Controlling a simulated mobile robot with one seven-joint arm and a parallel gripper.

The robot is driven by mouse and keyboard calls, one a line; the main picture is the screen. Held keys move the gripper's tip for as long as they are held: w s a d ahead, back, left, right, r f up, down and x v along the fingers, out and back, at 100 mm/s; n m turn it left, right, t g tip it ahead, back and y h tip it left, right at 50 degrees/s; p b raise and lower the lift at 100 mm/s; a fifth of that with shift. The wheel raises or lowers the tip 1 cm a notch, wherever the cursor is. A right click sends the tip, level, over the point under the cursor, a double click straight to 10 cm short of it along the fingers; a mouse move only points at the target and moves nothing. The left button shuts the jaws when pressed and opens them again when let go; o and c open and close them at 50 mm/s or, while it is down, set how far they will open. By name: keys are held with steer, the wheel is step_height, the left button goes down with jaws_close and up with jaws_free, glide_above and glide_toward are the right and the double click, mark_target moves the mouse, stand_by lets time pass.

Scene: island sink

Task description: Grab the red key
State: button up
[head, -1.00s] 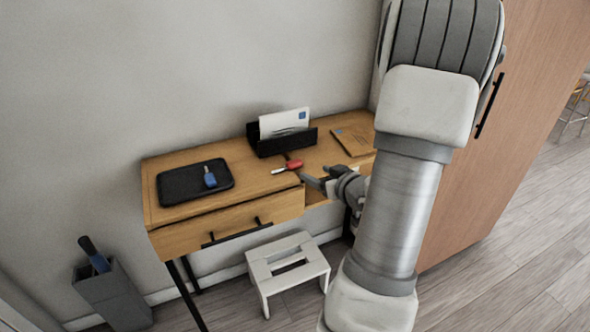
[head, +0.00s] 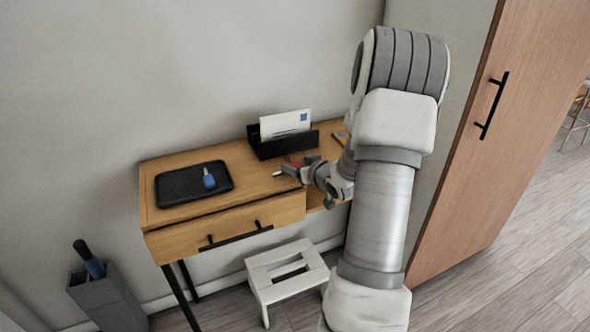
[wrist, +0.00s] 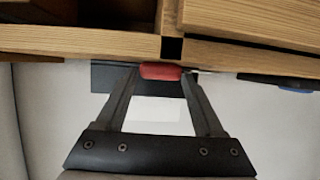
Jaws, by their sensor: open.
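The red key (head: 295,163) lies on the wooden desk near its front edge, with its metal end pointing left. It is partly hidden behind my gripper (head: 299,169) in the head view. In the wrist view the red head of the key (wrist: 161,71) shows between the fingertips of my gripper (wrist: 159,77), at the desk edge. The fingers are open, one on each side of it. I cannot tell whether either finger touches it.
A blue key (head: 209,178) lies on a black tray (head: 172,192) at the desk's left. A black holder (head: 267,149) with envelopes (head: 284,124) stands behind the red key. A white stool (head: 262,274) is below. A tall wooden cabinet (head: 505,140) is at right.

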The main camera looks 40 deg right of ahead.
steer(key=shift+c, duration=0.2)
steer(key=c, duration=1)
steer(key=shift+r, duration=0.1)
